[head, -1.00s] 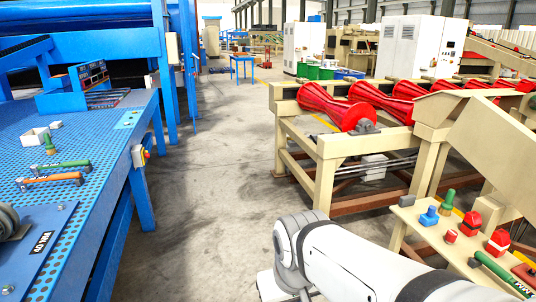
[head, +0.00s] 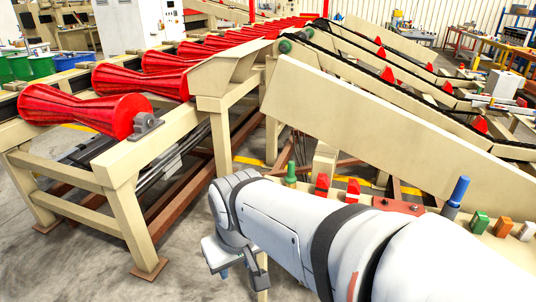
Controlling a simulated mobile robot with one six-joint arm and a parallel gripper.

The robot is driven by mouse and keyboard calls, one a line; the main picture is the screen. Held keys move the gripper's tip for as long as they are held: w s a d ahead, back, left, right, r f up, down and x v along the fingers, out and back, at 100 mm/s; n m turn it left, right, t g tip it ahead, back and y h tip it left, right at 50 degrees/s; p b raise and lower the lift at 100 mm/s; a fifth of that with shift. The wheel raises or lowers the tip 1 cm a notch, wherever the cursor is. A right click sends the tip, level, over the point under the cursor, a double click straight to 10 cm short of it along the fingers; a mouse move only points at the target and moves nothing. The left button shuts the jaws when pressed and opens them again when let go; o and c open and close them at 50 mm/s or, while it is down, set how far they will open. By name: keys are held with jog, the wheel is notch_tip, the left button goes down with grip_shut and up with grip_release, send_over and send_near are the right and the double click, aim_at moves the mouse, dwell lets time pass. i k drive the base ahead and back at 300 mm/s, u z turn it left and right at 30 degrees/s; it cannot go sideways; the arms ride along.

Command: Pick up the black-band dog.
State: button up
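I cannot make out a dog with a black band in the head view. Small parts stand on a beige bench top (head: 425,208), partly hidden behind my arm. Among them are a green peg (head: 290,175), two red pieces (head: 322,185) and (head: 352,190), and an upright blue cylinder (head: 459,190) on a darker base. No black band is clear on any of these. My gripper (head: 237,272) hangs at the end of my white arm, left of the bench parts and apart from them. It is small and partly hidden, so its opening is unclear.
A red roller conveyor (head: 80,108) on a beige frame stands at left. A sloping beige panel (head: 375,130) rises behind the bench. A red plate (head: 398,205) and green (head: 480,222), orange (head: 502,227) and white (head: 526,231) blocks lie on the bench. Floor is clear at lower left.

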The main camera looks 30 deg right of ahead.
aim_at(323, 182)
jog(key=z, duration=0.6)
jog(key=i, duration=1)
jog(key=z, duration=0.45)
jog(key=k, duration=0.9)
jog(key=z, duration=0.15)
jog(key=i, duration=0.9)
jog(key=u, duration=0.1)
